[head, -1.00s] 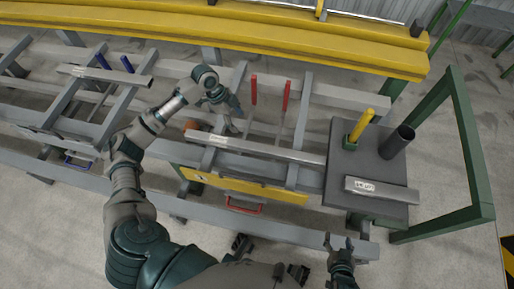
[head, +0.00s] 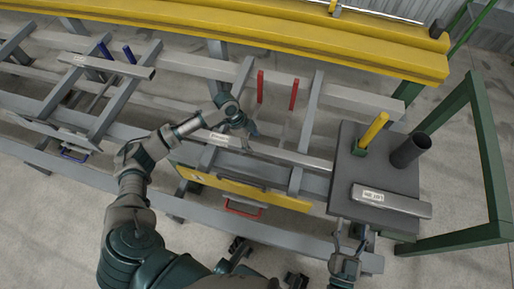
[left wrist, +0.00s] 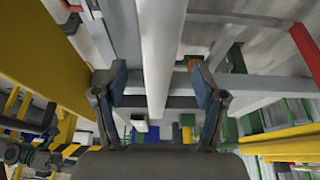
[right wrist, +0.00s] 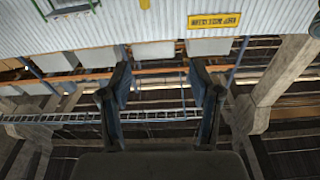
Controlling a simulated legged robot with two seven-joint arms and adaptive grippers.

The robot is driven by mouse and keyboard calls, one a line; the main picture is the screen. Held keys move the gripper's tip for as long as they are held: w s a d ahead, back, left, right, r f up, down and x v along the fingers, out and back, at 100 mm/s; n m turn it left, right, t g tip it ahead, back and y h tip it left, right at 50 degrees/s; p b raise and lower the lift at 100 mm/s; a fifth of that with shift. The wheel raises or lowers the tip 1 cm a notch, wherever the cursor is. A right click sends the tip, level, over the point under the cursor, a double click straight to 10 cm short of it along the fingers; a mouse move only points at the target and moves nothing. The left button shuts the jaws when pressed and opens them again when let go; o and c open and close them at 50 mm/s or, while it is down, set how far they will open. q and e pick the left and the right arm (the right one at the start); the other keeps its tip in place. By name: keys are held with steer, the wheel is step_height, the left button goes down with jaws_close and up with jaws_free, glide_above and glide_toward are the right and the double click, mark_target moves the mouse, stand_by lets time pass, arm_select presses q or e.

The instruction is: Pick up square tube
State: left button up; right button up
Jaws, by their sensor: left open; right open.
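A long grey square tube (head: 285,156) with a white label near its left end lies across the runout table's bars. My left gripper (head: 249,141) is open at the tube, left of its middle. In the left wrist view the tube (left wrist: 160,60) runs between the two spread fingers (left wrist: 160,95); I cannot tell whether they touch it. My right gripper (head: 352,232) is open and empty, in front of the grey plate. The right wrist view shows its fingers (right wrist: 162,85) spread with nothing between them.
A short labelled tube (head: 395,202) lies on the grey plate (head: 365,172), near a yellow post (head: 372,132) and a dark round cup (head: 409,150). Another labelled tube (head: 105,65) lies at the left by blue posts. Red posts (head: 293,95) stand behind the long tube. A green frame (head: 480,150) is at right.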

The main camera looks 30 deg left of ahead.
mark_target(255, 146)
arm_select(q)
steer(key=x, duration=0.2)
steer(key=b+x, duration=0.1)
steer(key=x, duration=0.1)
steer(key=shift+s+a+f, duration=0.1)
steer(key=shift+a, duration=0.15)
steer(key=shift+d+f, duration=0.15)
steer(key=shift+d, duration=0.1)
jaws_close()
arm_select(e)
steer(key=r+t, duration=0.3)
steer(key=shift+s+r, duration=0.15)
steer(key=shift+s, duration=0.2)
